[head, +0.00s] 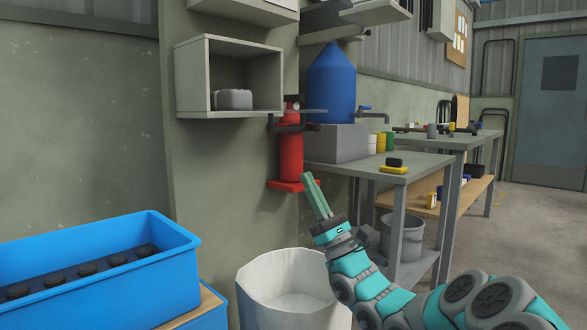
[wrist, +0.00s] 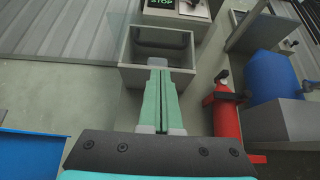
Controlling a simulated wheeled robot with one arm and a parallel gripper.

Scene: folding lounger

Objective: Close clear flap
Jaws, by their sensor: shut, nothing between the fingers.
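A grey wall box (head: 190,80) with an open-looking front hangs on the pillar in the head view, a small grey item (head: 234,99) inside it. My gripper (head: 308,178) is shut and empty, fingers pointing up, below and to the right of the box. In the wrist view my gripper (wrist: 158,68) overlaps the wall box (wrist: 125,68) and hides part of its front.
A red extinguisher (head: 291,150) hangs on the pillar near my gripper. A blue jug (head: 331,85) stands on a grey block (head: 337,145) to the right. A white bin (head: 262,300) and a blue crate (head: 90,285) stand below. The space before the wall box looks free.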

